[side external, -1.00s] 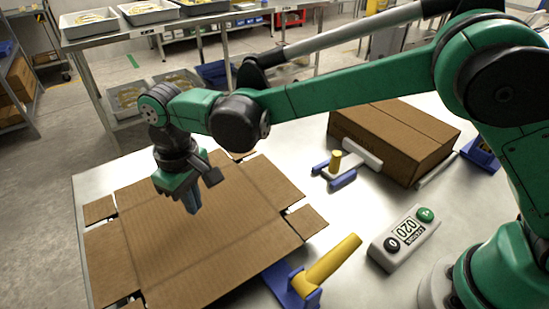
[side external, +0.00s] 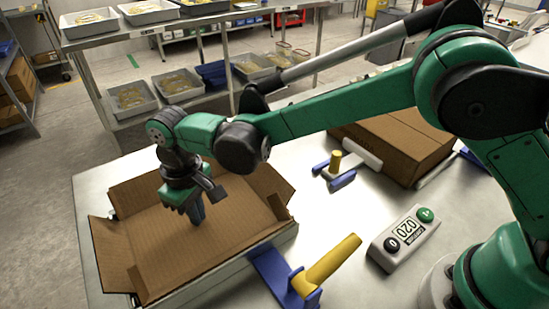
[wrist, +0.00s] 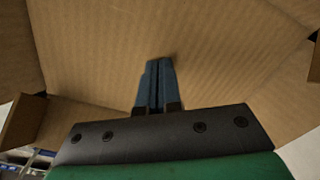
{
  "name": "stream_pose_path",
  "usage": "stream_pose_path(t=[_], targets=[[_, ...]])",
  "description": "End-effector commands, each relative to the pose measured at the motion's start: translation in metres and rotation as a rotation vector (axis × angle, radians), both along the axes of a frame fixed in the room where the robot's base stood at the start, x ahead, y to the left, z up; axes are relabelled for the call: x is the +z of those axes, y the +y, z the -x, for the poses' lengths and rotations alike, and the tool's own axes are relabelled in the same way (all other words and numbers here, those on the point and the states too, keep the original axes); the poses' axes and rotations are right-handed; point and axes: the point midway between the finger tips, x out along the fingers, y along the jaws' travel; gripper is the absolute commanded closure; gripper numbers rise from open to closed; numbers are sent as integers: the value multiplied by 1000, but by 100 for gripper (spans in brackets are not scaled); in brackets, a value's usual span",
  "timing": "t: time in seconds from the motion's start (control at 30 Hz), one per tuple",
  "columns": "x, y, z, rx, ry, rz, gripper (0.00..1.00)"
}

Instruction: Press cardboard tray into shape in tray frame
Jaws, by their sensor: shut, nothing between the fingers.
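The cardboard tray (side external: 165,262) sits in the tray frame (side external: 222,283) at the left of the table. Its floor is sunk and its side flaps stand up, leaning outward. The frame shows as a pale metal rim along the near right side; the rest is hidden by cardboard. My gripper (side external: 197,219) points down inside the tray, its blue fingers shut and empty, with the tips at or very near the floor; contact cannot be told for sure. In the wrist view the shut fingers (wrist: 158,72) lie over the brown tray floor (wrist: 215,65).
A blue clamp with a yellow handle (side external: 330,262) stands at the frame's near right corner.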

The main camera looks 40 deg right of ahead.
Motion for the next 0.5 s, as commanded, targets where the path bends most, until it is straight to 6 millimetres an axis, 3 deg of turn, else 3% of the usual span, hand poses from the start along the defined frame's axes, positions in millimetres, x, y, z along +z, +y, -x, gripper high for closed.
stream_pose_path(t=[0.5], targets=[[-16,0,0,0,0,0,100]])
